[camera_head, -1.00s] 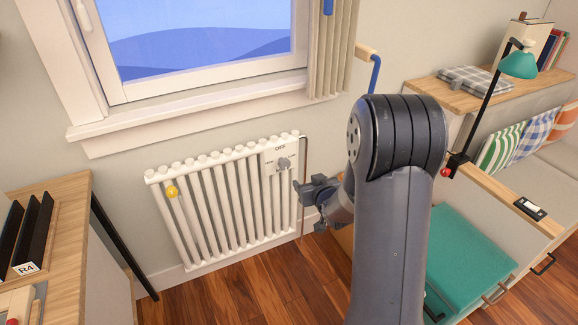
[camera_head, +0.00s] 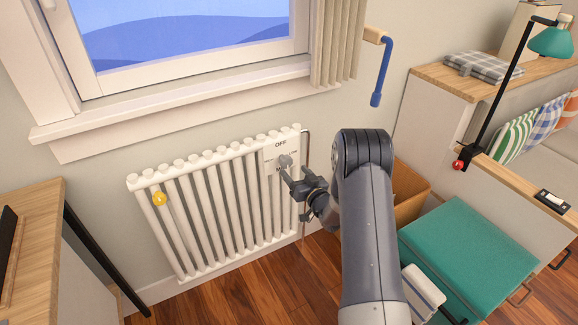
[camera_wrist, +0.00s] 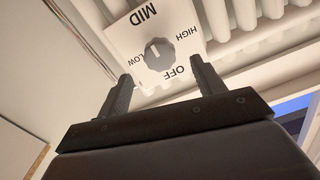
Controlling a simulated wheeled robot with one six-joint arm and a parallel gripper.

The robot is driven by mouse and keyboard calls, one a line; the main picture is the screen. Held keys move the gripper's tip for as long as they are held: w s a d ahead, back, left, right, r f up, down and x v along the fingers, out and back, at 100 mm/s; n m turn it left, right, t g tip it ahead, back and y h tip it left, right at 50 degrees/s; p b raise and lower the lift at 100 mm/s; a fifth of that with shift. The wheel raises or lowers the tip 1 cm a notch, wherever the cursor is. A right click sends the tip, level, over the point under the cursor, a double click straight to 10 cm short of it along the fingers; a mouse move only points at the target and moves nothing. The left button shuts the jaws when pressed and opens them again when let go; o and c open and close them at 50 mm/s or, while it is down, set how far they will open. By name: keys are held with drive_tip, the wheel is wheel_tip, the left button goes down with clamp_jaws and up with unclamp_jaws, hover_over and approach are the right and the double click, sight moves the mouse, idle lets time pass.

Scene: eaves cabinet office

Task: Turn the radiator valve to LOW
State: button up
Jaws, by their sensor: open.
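The radiator valve is a grey knob (camera_head: 285,160) on a white plate at the radiator's upper right. In the wrist view the knob (camera_wrist: 158,53) sits amid the labels OFF, LOW, MID and HIGH. A small pale mark shows on the knob, but I cannot tell surely which label it points to. My gripper (camera_head: 287,176) is just in front of and below the knob in the head view. In the wrist view my gripper (camera_wrist: 160,69) is open, one finger on each side of the knob's line, apart from it and empty.
A wooden desk (camera_head: 35,220) stands at left. A teal-topped seat (camera_head: 465,245) and a cardboard box (camera_head: 408,192) are at right. Wooden floor lies below.

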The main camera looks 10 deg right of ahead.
sight(288, 164)
drive_tip(key=shift+x, duration=2.55)
drive_tip(key=shift+c, duration=0.4)
drive_tip(key=c, duration=0.9)
